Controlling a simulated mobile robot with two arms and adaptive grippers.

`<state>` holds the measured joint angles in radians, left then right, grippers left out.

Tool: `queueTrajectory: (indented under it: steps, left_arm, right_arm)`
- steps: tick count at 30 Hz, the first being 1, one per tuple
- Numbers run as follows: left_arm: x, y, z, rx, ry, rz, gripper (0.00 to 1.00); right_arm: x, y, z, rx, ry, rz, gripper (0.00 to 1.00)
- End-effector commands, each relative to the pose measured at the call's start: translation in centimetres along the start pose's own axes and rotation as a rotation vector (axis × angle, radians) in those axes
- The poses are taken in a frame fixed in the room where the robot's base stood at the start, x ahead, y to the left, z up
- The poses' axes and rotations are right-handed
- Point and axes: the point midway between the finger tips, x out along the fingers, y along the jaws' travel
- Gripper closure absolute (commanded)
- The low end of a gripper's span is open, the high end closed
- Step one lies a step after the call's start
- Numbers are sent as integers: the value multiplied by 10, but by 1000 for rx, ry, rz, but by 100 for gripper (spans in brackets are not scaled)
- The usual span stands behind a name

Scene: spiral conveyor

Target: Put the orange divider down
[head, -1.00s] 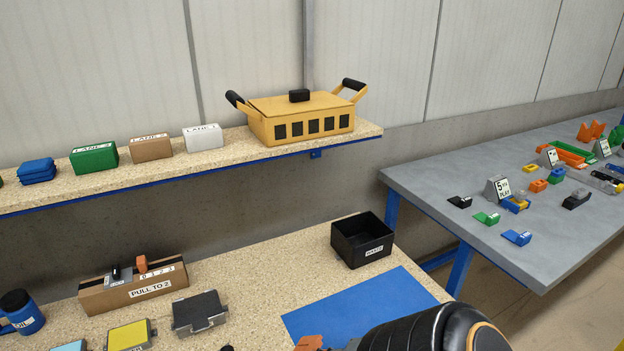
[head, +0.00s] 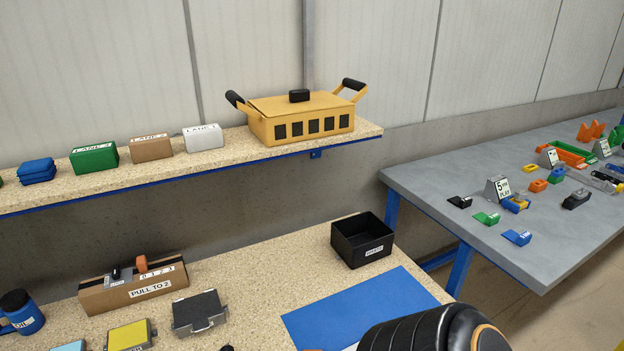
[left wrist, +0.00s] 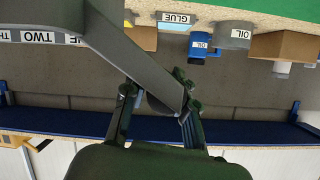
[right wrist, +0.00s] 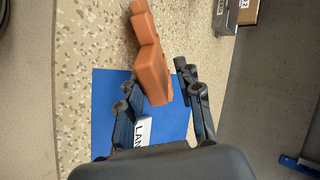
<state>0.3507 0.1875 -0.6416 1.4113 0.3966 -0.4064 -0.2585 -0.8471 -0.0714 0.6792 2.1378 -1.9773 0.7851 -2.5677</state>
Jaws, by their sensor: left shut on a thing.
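The orange divider (right wrist: 153,72), a stepped bar, is in the right wrist view, over the blue mat (right wrist: 110,85). Its near end lies between the spread fingers of my right gripper (right wrist: 158,95), which is open; I cannot tell whether the divider touches the mat. In the head view only a sliver of orange shows at the bottom edge, beside my black right arm. My left gripper (left wrist: 158,108), in the left wrist view, is shut on a grey bar (left wrist: 135,60) that joins a curved part labelled TWO. The left gripper is outside the head view.
A white-labelled piece (right wrist: 143,130) sits by the left finger of my right gripper. The black waste bin (head: 362,240) stands behind the blue mat (head: 350,310). A cardboard lever box (head: 133,287) and a dark block (head: 199,312) are at left. The mat's visible part is clear.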

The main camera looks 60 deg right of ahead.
Motion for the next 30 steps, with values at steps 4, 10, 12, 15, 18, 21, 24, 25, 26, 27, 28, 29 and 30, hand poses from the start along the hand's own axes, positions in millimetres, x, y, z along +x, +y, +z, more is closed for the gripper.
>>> queueTrajectory:
  steps: [4,10,12,15,18,21,24,25,26,27,28,29,30]
  left_arm:
    - [0,2,7,0,-15,4,100]
    - [0,2,7,0,-15,3,100]
    - [0,2,7,0,-15,3,100]
    - [0,2,7,0,-14,3,100]
    - [0,2,7,0,-14,3,100]
    - [0,2,7,0,-14,3,100]
    - [0,2,7,0,-14,3,100]
    - [0,2,7,0,-14,3,100]
    - [0,2,7,0,-14,3,100]
    - [0,2,7,0,-14,3,100]
    - [0,2,7,0,-14,3,100]
    - [0,2,7,0,-14,3,100]
    - [0,2,7,0,-14,3,100]
  right_arm:
    - [0,0,0,0,0,0,65]
    - [-11,1,0,-1,1,2,65]
    - [-20,1,0,-1,0,3,65]
    - [-32,1,0,-2,-1,3,65]
    - [-44,2,0,-1,0,4,65]
    - [-56,1,0,-1,1,4,65]
    - [-67,1,0,0,1,3,65]
    - [-70,1,0,1,1,2,65]
    - [-73,2,0,0,1,3,65]
    - [-76,1,0,0,1,2,65]
    - [-78,1,0,0,1,1,65]
    - [-79,1,0,0,1,1,65]
    - [-80,1,0,0,1,1,65]
